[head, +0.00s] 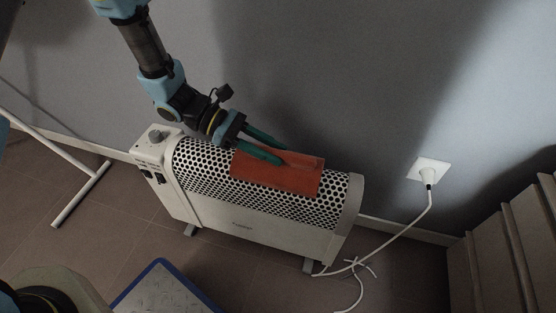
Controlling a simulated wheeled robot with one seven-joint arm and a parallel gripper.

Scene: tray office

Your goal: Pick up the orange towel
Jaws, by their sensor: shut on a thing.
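The orange towel (300,181) lies draped over the top of a white heater (240,215) with a perforated grille, on its right half. My gripper (284,155) reaches down from the upper left, and its green fingers are at the towel's upper left part. The fingers are shut on the towel. The towel still appears to rest against the grille, and its far side behind the heater is hidden.
The grey wall stands close behind the heater. A white cord runs from the heater to a wall socket (428,171). A blue-edged tray (170,290) is at the bottom. A white stand leg (80,194) is at left, a ribbed box (510,250) at right.

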